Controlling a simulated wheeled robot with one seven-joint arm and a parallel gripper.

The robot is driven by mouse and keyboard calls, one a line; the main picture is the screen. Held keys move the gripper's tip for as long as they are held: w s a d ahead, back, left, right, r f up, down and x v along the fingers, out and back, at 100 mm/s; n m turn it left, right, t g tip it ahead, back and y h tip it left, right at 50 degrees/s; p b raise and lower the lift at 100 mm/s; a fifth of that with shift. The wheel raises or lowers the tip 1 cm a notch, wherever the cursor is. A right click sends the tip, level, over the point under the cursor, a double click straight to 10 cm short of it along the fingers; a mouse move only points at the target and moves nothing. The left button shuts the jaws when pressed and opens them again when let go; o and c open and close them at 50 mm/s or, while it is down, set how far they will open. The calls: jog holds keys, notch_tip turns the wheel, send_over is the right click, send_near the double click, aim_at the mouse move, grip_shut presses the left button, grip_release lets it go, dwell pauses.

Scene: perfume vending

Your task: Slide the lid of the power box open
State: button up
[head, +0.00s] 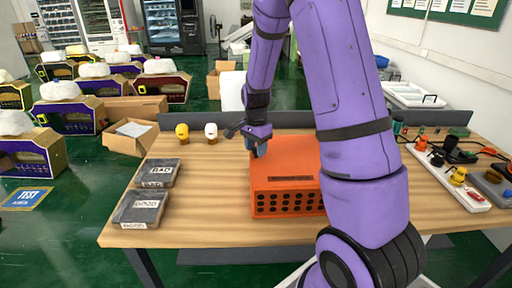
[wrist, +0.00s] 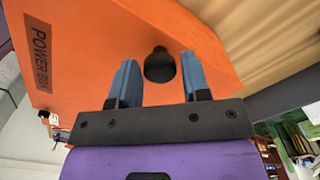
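The orange power box (head: 283,200) sits on the wooden table, partly hidden behind my arm. Its front face has rows of dark round holes, and it looks closed from above. In the wrist view the orange surface (wrist: 100,50) carries a dark "POWER BOX" label (wrist: 38,52). My gripper (head: 257,150) is at the box's back left top edge. In the wrist view my gripper (wrist: 158,60) is open, with its two blue fingers apart. A dark round knob or hole (wrist: 159,66) on the box shows between them, with gaps on both sides. I cannot tell whether the fingertips touch the surface.
Two dark labelled trays (head: 140,208) lie at the table's left. A yellow item (head: 182,132) and a white item (head: 211,131) stand at the back left. A power strip (head: 455,185) with plugs and cables is at the right. The table between trays and box is clear.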

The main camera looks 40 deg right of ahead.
grip_shut()
jog(key=w+a, duration=0.6)
jog(key=a, duration=0.2)
jog(key=w+a, duration=0.5)
jog(key=a, duration=0.4)
jog(key=shift+w+a, duration=0.15)
jog(key=shift+w, duration=0.25)
jog(key=shift+o, duration=1.9)
grip_release()
jog(key=shift+r, duration=0.1)
notch_tip(320, 180, up, 11)
